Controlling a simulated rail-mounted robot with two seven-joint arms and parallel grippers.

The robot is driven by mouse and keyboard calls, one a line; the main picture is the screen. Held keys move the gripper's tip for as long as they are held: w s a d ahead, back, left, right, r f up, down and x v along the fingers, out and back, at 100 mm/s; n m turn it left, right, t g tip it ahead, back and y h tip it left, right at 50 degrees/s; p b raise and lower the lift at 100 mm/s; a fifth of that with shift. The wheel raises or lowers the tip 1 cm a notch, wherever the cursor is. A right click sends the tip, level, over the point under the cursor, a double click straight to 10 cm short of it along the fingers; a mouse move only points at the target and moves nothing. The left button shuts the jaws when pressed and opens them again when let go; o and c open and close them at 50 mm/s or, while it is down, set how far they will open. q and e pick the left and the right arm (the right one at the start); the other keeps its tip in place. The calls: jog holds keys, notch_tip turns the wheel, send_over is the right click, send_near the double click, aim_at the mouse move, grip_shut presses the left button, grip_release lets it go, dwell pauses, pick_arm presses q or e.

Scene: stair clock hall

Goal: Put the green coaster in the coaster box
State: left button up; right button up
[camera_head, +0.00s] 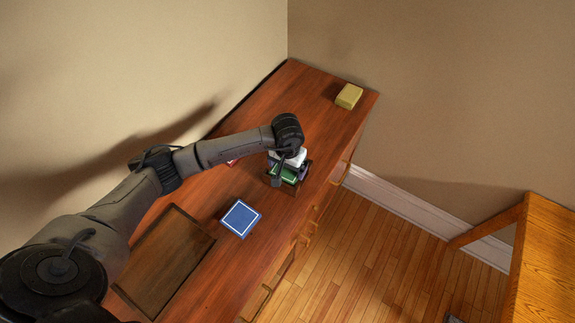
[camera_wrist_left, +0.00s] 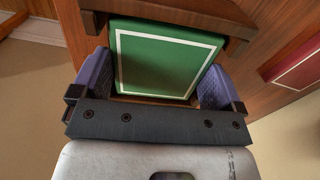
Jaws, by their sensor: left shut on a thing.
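The green coaster (camera_wrist_left: 165,62), a flat square with a white border line, is between the fingers of my left gripper (camera_wrist_left: 158,88), which is shut on it at two opposite edges. In the head view the green coaster (camera_head: 284,175) shows under my left gripper (camera_head: 287,172), toward the far half of the dresser top. Brown wooden walls of the coaster box (camera_wrist_left: 185,12) frame the coaster in the wrist view. The coaster is at the box's opening; I cannot tell how deep it sits. The gripper hides most of the box in the head view. My right gripper is not in view.
A blue coaster (camera_head: 241,218) lies on the dresser top (camera_head: 262,232). A red coaster (camera_wrist_left: 298,70) lies beside the box, mostly hidden by my arm in the head view. A dark tray (camera_head: 212,240) is at the near end, a yellow block (camera_head: 349,96) at the far end.

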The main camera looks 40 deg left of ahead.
pick_arm(q)
jog(key=o, duration=0.7)
jog(key=shift+c, duration=0.2)
notch_tip(320, 180, up, 14)
jog(key=p, duration=0.1)
